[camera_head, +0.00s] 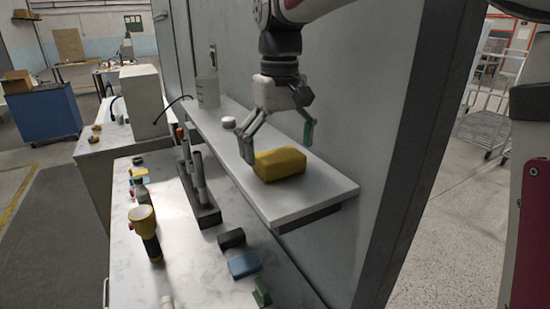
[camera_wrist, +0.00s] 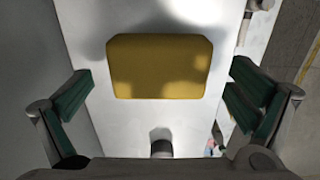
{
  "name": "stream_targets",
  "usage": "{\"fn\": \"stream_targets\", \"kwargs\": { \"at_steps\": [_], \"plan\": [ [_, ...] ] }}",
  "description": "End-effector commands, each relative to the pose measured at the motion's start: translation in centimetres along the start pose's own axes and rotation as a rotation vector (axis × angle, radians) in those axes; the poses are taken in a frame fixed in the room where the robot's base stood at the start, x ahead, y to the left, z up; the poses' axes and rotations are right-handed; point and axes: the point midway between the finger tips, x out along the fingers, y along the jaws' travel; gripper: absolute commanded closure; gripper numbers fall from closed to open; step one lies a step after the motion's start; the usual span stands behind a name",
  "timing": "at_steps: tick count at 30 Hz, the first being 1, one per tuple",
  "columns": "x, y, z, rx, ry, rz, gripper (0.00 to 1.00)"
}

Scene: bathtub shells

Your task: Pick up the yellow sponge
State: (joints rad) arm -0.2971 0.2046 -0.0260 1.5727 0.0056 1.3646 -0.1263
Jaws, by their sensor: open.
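The yellow sponge (camera_head: 280,164) lies flat near the front end of the white shelf (camera_head: 325,190) in the head view. In the wrist view the sponge (camera_wrist: 160,66) sits between and beyond my two spread fingers, apart from both. My gripper (camera_head: 280,140) is open and points down above the shelf, just over the sponge. The wrist view shows its green finger pads (camera_wrist: 160,98) wide apart with nothing between them at the tips. In the head view one finger overlaps the sponge's left end; contact cannot be told there.
A grey wall panel (camera_head: 355,100) stands close behind the shelf. Below, a marble-topped counter (camera_head: 190,260) holds a yellow-black flashlight (camera_head: 147,235), a rack of dark tools (camera_head: 203,195) and small blocks.

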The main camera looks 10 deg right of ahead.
Motion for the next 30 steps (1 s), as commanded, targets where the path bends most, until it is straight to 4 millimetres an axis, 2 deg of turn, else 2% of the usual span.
{"fn": "stream_targets", "kwargs": {
  "at_steps": [4,12,14,18,30],
  "plan": [
    [1.5,0.0,0.1,0.0,-0.002,-0.001,0.0],
    [1.9,0.1,0.0,0.0,0.0,0.0,0.0],
    [1.9,0.1,0.0,0.0,0.0,0.0,0.11],
    [1.9,0.1,0.0,0.0,0.0,0.0,0.43],
    [1.8,0.1,-0.1,0.0,0.0,0.0,0.45]
  ]
}}
